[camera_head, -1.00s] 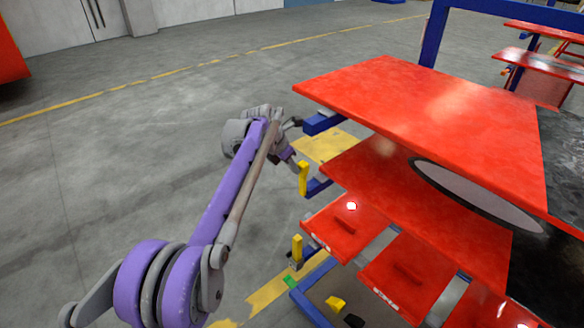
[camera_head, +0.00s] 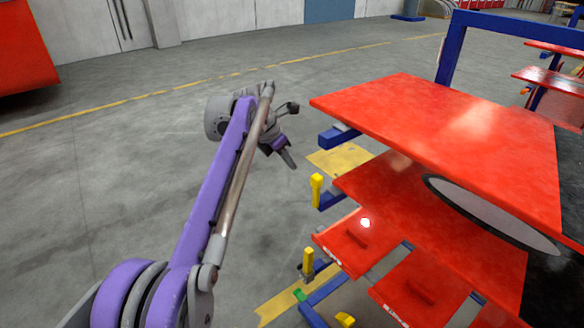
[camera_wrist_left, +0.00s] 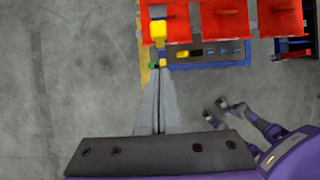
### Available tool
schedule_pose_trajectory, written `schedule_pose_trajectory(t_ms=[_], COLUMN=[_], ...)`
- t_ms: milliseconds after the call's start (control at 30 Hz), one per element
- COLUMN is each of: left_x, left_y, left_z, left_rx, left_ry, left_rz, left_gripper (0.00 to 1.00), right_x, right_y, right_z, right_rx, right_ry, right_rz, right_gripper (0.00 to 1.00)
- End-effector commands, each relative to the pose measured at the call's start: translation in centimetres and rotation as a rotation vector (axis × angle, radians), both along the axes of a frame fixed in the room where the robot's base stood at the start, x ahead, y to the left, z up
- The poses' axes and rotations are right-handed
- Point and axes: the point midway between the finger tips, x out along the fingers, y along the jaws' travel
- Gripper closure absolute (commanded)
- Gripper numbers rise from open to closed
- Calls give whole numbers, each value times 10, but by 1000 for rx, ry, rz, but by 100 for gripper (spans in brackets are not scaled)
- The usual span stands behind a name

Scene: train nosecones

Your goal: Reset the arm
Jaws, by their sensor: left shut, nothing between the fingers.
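My left arm rises from the bottom left in the head view. Its left gripper (camera_head: 289,161) hangs over open floor, left of the red-panelled rack, and touches nothing there. In the left wrist view the two grey fingers (camera_wrist_left: 160,82) lie together, shut and empty, pointing toward the rack's edge. A gap separates the gripper from the rack's yellow post (camera_head: 317,190) in the head view. The right gripper cannot be made out in the head view.
A blue-framed rack holds a large red top panel (camera_head: 440,135), a middle red panel (camera_head: 440,215) and lower red panels (camera_head: 352,242). Another yellow post (camera_head: 308,262) stands lower. The grey floor (camera_head: 110,180) left of my arm is clear. Another blue frame (camera_head: 443,60) stands behind.

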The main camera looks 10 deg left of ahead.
Motion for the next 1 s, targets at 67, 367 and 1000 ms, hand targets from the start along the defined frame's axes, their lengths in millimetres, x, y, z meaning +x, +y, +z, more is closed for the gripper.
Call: schedule_pose_trajectory(t_ms=[67, 367, 1000], left_x=[0, -5, -247], left_y=[0, -1, -10], left_z=[0, 0, -93], left_rx=[0, 18, 840], left_ry=[0, -10, -367], left_rz=[0, -29, -1467], left_gripper=[100, 100, 100], right_x=[0, 0, 0], right_y=[0, 0, 0], right_z=[0, 0, 0], right_rx=[0, 0, 0], right_ry=[0, 0, 0], right_rz=[0, 0, 0], right_gripper=[28, 28, 28])
